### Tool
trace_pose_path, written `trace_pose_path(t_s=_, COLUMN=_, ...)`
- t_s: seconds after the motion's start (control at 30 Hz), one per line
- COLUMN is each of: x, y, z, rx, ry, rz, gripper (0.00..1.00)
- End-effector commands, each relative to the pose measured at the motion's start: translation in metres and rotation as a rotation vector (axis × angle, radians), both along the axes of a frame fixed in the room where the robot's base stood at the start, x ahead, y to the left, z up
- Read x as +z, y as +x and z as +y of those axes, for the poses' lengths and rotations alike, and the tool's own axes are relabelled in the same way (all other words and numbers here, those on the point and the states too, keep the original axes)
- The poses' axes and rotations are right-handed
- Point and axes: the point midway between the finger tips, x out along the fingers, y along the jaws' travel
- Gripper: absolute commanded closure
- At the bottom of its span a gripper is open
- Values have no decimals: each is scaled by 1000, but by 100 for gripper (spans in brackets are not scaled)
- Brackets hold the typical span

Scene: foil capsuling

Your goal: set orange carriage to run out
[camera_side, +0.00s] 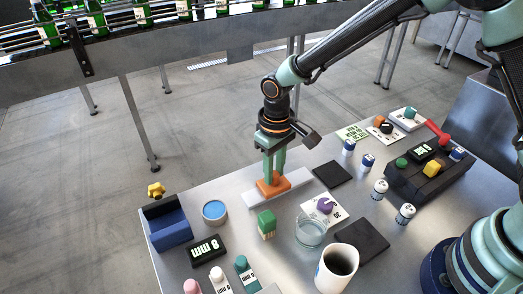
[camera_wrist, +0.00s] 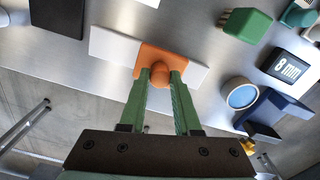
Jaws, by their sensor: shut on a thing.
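The orange carriage (camera_side: 273,187) sits on a pale, straight rail (camera_side: 301,178) on the metal table. It stands nearer the rail's left end in the side view. In the wrist view the carriage (camera_wrist: 165,54) has a rounded orange knob on top, and the bare rail (camera_wrist: 112,43) shows on both sides of it. My gripper (camera_side: 273,179) points down with its green fingers closed on the carriage's knob. In the wrist view my gripper (camera_wrist: 159,77) has a fingertip on each side of the knob. No marking on the rail is readable.
A blue tin (camera_side: 214,211) and an "8 mm" display (camera_side: 208,249) are left.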

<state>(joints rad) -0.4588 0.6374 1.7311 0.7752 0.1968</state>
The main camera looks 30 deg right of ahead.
Motion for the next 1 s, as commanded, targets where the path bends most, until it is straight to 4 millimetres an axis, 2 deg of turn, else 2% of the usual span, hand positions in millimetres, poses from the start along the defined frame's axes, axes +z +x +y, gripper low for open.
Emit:
trace_pose_path(t_s=0.03, x=1, y=0, z=15, rx=7, ry=2, rz=-4, gripper=100)
trace_pose_path(t_s=0.2, x=1, y=1, z=38, rx=2, ry=2, rz=-5, gripper=100)
trace_pose_path(t_s=0.53, x=1, y=1, z=44, rx=4, ry=5, rz=-9, gripper=100)
trace_pose_path(t_s=0.57, x=1, y=1, z=44, rx=4, ry=5, rz=-9, gripper=61)
trace_pose_path(t_s=0.6, x=1, y=1, z=44, rx=5, ry=6, rz=-10, gripper=46)
trace_pose_path(t_s=0.63, x=1, y=1, z=44, rx=5, ry=5, rz=-9, gripper=39)
trace_pose_path(t_s=1.0, x=3, y=1, z=41, rx=1, ry=2, rz=-5, gripper=39)
